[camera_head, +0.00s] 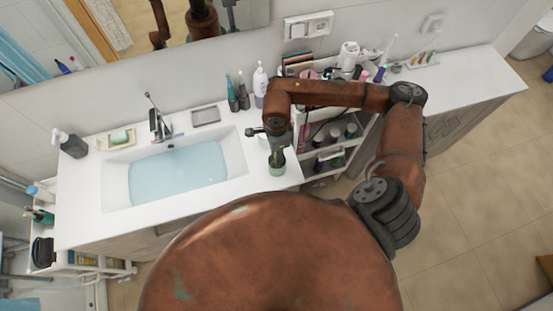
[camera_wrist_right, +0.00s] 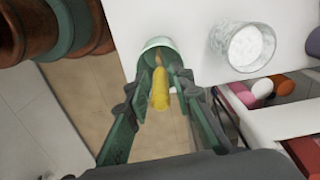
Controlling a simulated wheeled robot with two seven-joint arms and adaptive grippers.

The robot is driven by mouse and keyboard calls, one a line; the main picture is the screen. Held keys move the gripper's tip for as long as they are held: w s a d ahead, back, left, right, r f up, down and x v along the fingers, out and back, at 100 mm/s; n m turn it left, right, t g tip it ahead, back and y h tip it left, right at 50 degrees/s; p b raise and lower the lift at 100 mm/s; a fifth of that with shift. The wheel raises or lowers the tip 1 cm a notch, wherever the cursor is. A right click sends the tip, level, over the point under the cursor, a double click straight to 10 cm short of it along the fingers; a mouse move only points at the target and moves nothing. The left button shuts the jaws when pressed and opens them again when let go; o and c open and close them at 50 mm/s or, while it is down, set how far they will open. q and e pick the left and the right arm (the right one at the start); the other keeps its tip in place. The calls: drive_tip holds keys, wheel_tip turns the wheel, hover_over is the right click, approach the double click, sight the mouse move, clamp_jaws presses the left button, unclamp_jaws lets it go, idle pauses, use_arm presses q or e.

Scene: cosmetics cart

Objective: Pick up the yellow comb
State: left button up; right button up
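The yellow comb (camera_wrist_right: 160,92) shows in the right wrist view as a yellow length, handle-like, with a narrow brown part at its far end. It sticks up out of a mint-green cup (camera_wrist_right: 158,43). In the head view the green cup (camera_head: 277,170) stands at the right front corner of the sink counter, under my right gripper (camera_head: 276,146). In the wrist view the green fingers of my right gripper (camera_wrist_right: 165,78) are open, one on each side of the comb, with visible gaps. The comb's lower end is hidden in the cup. My left gripper is not in view.
The filled sink (camera_head: 178,175) lies left of my right gripper. Bottles (camera_head: 260,85) stand behind it. A shelved cart (camera_head: 325,160) holding cosmetics is to the right.

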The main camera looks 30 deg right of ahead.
clamp_jaws()
drive_tip(key=shift+r, duration=0.1)
